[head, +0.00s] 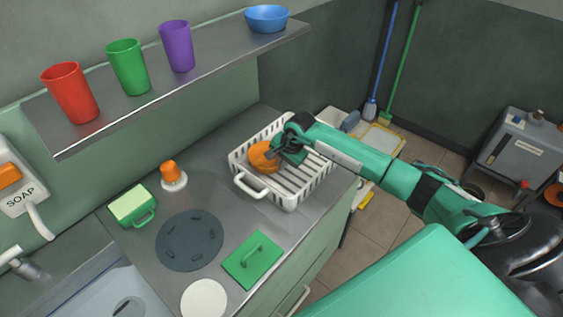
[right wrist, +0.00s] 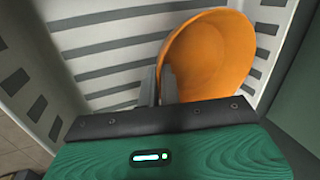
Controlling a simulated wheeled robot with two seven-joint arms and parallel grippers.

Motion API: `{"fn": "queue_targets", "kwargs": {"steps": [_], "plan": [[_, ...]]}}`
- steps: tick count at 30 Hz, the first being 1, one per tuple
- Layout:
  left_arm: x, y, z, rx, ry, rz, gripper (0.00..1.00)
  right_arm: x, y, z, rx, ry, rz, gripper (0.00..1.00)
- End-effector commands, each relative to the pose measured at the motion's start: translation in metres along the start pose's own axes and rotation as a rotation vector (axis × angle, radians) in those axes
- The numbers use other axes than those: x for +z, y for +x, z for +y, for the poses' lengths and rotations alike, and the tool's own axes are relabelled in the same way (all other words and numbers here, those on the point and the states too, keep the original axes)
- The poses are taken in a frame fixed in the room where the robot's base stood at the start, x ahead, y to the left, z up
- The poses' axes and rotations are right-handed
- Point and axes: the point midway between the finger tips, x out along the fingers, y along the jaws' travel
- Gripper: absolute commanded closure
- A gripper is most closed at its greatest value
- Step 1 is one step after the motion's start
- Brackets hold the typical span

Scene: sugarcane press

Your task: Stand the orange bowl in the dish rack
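The orange bowl (head: 262,158) is inside the white dish rack (head: 289,202), at its left end in the head view. In the right wrist view the bowl (right wrist: 210,55) looks tilted on edge, its hollow side partly facing the camera. My right gripper (head: 274,154) reaches into the rack from the right. In the right wrist view its fingers (right wrist: 160,86) pinch the bowl's near rim. I cannot tell whether the bowl's lower edge rests on the slats. The rack's slotted floor and walls (right wrist: 100,45) show around it. My left gripper is not in view.
A shelf (head: 160,98) above holds cups and a blue bowl (head: 267,18).

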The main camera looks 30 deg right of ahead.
Motion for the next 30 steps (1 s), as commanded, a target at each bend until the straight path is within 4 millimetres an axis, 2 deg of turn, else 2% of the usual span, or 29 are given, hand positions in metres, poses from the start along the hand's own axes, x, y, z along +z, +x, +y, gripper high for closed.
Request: {"fn": "queue_targets", "kwargs": {"steps": [11, 12, 15, 26, 30], "plan": [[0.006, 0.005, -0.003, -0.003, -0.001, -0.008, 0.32, -0.001, 0.005, 0.001, -0.002, -0.001, 0.001, 1.00], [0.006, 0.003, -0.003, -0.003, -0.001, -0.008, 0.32, -0.001, 0.004, 0.001, -0.002, 0.000, 0.001, 0.90], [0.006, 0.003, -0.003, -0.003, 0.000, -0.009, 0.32, -0.001, 0.004, 0.001, -0.002, 0.000, 0.001, 0.74], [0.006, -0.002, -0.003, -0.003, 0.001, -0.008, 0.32, 0.000, 0.000, -0.001, -0.001, 0.000, 0.001, 0.74], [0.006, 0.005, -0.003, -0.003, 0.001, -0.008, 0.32, -0.002, -0.018, -0.001, -0.005, -0.002, 0.005, 0.74]]}}
